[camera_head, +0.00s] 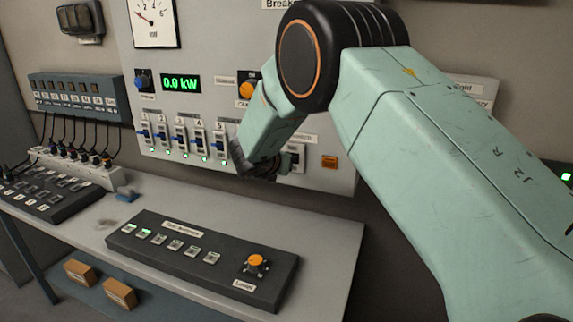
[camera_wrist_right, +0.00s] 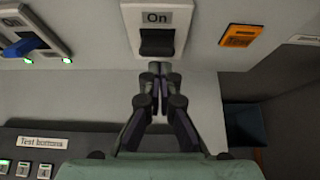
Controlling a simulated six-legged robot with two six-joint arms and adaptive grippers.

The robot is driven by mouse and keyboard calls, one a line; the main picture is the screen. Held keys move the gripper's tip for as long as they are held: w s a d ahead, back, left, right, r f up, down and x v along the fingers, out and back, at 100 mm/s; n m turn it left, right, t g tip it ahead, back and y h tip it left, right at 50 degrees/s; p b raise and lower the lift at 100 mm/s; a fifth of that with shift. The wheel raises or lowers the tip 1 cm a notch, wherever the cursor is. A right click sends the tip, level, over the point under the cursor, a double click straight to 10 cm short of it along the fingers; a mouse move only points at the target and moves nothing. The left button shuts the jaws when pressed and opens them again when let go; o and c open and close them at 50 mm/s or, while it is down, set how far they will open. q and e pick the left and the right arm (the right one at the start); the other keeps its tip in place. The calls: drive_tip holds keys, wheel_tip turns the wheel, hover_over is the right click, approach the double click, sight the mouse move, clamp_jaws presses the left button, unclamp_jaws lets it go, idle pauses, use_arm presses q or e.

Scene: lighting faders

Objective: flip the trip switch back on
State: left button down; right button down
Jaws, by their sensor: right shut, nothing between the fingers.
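A white switch (camera_wrist_right: 185,42) with an "On" label and a black rocker (camera_wrist_right: 157,42) is at the top middle of the right wrist view. In the head view this switch (camera_head: 297,150) is on the wall panel, partly hidden behind my right arm. My right gripper (camera_wrist_right: 160,72) is shut and empty, its fingertips just below the black rocker in the wrist view. I cannot tell whether they touch it. In the head view the right gripper (camera_head: 262,170) is dark and mostly hidden by its own wrist. My left gripper is not in view.
Several breakers (camera_head: 180,140) with blue levers and lit green lamps are left of my gripper. An orange label (camera_head: 329,162) is right of the switch. A display (camera_head: 181,84) reads 0.0 kW. Below, a button console (camera_head: 200,255) stands on the grey table (camera_head: 325,250).

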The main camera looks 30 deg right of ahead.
drive_tip(key=shift+s+r+p, duration=0.1)
drive_tip(key=shift+r+p, duration=0.25)
drive_tip(key=shift+r, duration=0.2)
drive_tip(key=shift+f, duration=0.1)
idle(0.3)
